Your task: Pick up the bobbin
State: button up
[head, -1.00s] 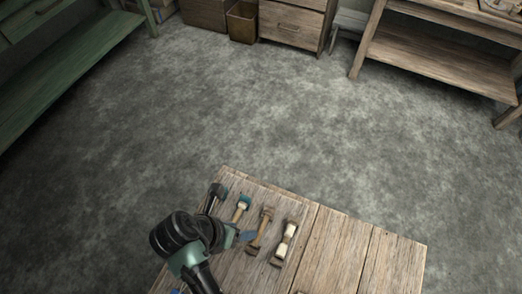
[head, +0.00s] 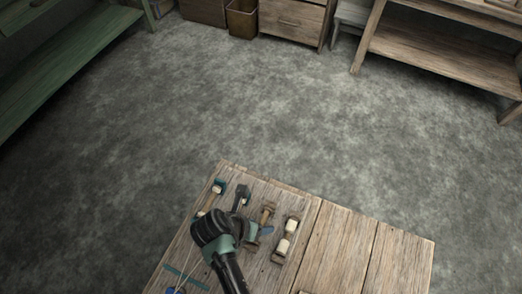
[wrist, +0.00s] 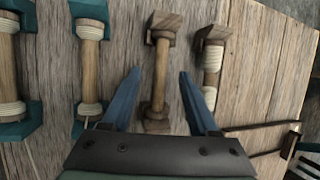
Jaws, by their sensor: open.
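In the wrist view, a bare wooden bobbin (wrist: 160,72) with dark brown square ends lies lengthwise between the two blue fingers of my gripper (wrist: 161,80). The fingers are spread, with a gap on each side of its shaft, and hold nothing. The bobbin's near end is close to the gripper's palm. To its right lies a bobbin with cream thread (wrist: 212,65) and brown ends. To its left lie two teal-ended bobbins with cream thread, the nearer one (wrist: 91,60) beside the left finger. In the head view, my arm partly covers the row; the cream-thread bobbin (head: 287,237) shows clearly.
The bobbins lie on a plank table (head: 345,240), whose right part is largely clear. In the wrist view, a dark pronged tool (wrist: 289,146) lies at lower right. Open floor surrounds the table; a wooden bench (head: 440,60) stands far off.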

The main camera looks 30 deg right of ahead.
grip_shut()
dwell(0.4)
